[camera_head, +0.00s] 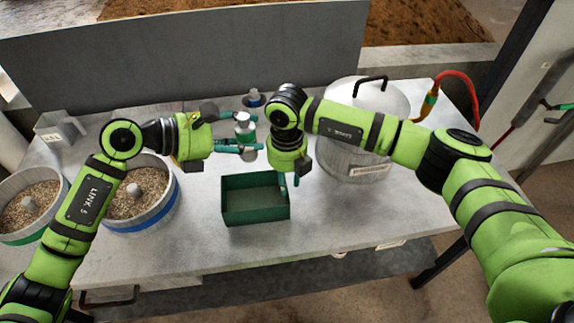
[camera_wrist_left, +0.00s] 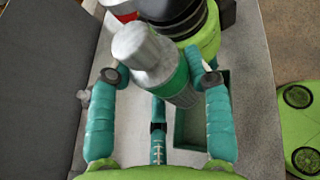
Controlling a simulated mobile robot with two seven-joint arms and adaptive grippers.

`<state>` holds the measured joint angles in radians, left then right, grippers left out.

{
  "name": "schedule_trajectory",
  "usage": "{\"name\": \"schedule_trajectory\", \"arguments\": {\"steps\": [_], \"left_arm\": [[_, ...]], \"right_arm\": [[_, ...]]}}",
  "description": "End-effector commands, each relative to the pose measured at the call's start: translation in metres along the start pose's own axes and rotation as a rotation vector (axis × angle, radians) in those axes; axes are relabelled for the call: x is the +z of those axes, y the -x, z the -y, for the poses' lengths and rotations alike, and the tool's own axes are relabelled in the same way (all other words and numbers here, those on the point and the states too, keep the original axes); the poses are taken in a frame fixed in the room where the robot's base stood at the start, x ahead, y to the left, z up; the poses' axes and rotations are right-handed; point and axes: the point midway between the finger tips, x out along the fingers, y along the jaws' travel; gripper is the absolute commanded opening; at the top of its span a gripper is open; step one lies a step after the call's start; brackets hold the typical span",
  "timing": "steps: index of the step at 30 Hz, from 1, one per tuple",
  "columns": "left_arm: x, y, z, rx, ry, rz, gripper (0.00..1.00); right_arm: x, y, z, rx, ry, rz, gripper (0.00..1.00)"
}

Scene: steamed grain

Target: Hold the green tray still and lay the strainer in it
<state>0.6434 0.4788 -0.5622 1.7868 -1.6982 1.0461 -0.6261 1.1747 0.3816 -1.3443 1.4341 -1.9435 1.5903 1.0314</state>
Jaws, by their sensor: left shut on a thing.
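The green tray (camera_head: 256,216) sits on the table, empty as far as I see; part of it shows in the left wrist view (camera_wrist_left: 188,142). My left gripper (camera_head: 240,137) is shut on the strainer, a silver cylinder with a green section (camera_head: 243,122), held behind the tray and apart from it. In the left wrist view the strainer (camera_wrist_left: 148,52) lies tilted between the fingers. My right gripper (camera_head: 289,182) points down at the tray's back right corner, its fingertips at the rim. Whether they grip the rim is unclear.
Two round sieves of grain, one blue-banded (camera_head: 140,195) and one green-banded (camera_head: 27,205), stand at the left. A large lidded metal pot (camera_head: 355,160) stands at the right, behind my right arm. A small blue-banded item (camera_head: 254,98) is at the back. Table front right is clear.

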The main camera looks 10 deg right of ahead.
Motion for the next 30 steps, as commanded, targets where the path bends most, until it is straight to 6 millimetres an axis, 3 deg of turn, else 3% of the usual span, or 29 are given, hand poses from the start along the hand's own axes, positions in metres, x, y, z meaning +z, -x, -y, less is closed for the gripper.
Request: {"name": "schedule_trajectory", "arguments": {"steps": [3,9,22,23,25,30], "left_arm": [[0.001,0.000,0.000,0.000,-0.001,0.001,0.13],[0.001,0.000,0.000,0.000,0.000,0.001,0.13],[0.001,0.000,0.000,0.000,-0.001,0.001,0.13],[0.001,0.000,0.000,0.000,-0.001,0.001,0.13],[0.001,0.000,0.000,0.000,0.000,0.001,0.13],[0.001,0.000,0.000,0.000,0.000,0.001,0.13]], "right_arm": [[-0.001,-0.023,0.000,0.000,-0.001,-0.004,0.30],[0.000,-0.049,-0.001,0.001,0.000,-0.001,0.30],[0.000,-0.060,0.000,0.002,0.001,0.001,0.30],[0.000,-0.059,0.000,0.002,0.001,0.001,0.26],[0.000,-0.059,0.000,0.002,0.001,0.001,0.00],[0.000,-0.059,0.000,0.001,0.001,0.001,0.00]]}}
